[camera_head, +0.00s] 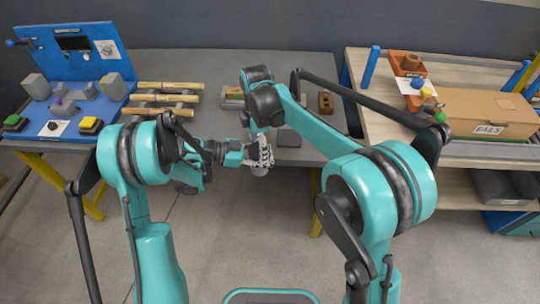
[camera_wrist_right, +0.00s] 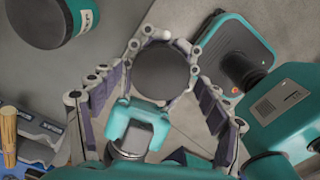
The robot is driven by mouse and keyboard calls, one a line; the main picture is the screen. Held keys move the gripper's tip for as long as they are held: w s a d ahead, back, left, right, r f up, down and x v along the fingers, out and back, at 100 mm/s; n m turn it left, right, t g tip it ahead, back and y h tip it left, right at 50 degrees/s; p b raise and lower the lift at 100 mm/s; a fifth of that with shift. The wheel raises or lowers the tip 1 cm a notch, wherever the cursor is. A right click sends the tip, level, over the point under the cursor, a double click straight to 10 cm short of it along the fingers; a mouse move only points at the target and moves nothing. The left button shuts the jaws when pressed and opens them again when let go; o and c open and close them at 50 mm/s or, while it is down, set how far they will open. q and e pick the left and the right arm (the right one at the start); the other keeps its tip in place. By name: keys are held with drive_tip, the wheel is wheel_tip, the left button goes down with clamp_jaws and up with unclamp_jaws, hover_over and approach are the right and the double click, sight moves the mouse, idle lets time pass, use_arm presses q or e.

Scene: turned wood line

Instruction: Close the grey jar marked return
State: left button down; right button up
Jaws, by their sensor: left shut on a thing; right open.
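The grey jar (camera_head: 260,171) hangs in the air in front of the workbench's front edge, with its lower part showing under the grippers. My left gripper (camera_head: 258,157) is shut on it from the left. In the right wrist view a dark round face (camera_wrist_right: 162,72) shows at the jar's top; whether it is a seated lid I cannot tell. My right gripper (camera_wrist_right: 165,80) comes from above, its fingers open and spread to either side of that round face. Its grip area is partly hidden in the head view. No return marking can be read.
The grey workbench (camera_head: 215,70) holds wooden rods (camera_head: 165,98), a brown block (camera_head: 325,102) and a dark flat pad (camera_head: 288,138). A blue fixture board (camera_head: 75,55) stands at left. A cardboard box (camera_head: 490,112) sits on the right-hand table. The floor in front is clear.

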drive_tip(key=shift+f, duration=0.1)
drive_tip(key=c, duration=1.2)
drive_tip(key=m, duration=0.3)
drive_tip(key=shift+m, duration=0.3)
drive_tip(key=o, duration=1.3)
drive_tip(key=shift+r, duration=2.3)
drive_tip(key=shift+c, duration=0.5)
